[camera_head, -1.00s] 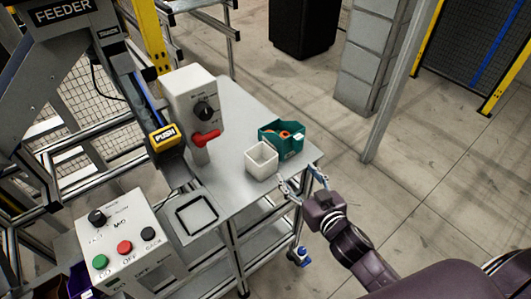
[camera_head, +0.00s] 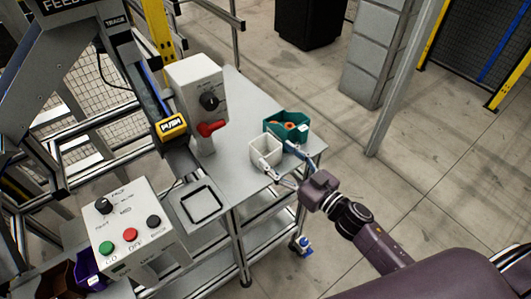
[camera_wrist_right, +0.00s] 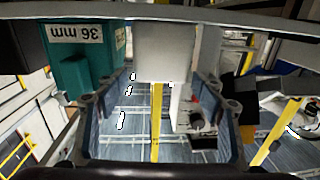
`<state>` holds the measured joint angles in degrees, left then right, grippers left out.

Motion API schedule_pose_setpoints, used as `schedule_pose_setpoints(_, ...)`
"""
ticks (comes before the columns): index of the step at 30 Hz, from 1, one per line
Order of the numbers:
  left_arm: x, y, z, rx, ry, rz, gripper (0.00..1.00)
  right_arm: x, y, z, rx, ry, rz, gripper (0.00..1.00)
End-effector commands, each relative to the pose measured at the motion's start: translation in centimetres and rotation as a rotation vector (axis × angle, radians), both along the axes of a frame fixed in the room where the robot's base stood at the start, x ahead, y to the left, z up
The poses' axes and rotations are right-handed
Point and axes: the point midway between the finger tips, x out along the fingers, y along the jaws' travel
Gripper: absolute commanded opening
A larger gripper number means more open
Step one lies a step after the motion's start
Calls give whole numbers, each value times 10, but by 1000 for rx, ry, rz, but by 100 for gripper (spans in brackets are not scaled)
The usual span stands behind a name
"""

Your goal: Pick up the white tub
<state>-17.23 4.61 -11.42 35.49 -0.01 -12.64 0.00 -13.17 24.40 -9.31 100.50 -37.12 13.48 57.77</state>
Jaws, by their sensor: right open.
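The white tub (camera_head: 264,151) stands upright on the grey table near its right edge, open at the top. In the right wrist view the tub (camera_wrist_right: 162,50) is straight ahead, in line with the gap between my fingers. My right gripper (camera_head: 279,158) is open at the tub's right side. One finger overlaps the tub's near face, and the other is by the gap between the tub and the teal bin. I cannot tell whether either finger touches it. My left gripper is out of view.
A teal bin (camera_head: 283,122) with orange items stands close behind the tub; its "36 mm" label shows in the wrist view. A grey switch box (camera_head: 196,88) with a red handle stands to the left. A black square frame (camera_head: 201,204) lies at the front. The table middle is clear.

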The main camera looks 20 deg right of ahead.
Motion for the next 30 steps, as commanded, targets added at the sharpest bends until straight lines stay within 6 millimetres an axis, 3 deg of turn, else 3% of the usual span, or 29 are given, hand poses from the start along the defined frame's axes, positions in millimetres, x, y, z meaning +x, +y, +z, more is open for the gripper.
schedule_pose_setpoints(12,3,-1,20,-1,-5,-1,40,47,23,4,0,-1,-2,62)
schedule_pose_setpoints(21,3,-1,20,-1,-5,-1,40,52,26,2,-1,1,-1,62)
schedule_pose_setpoints(30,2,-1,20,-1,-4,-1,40,51,25,2,-1,1,-2,30)
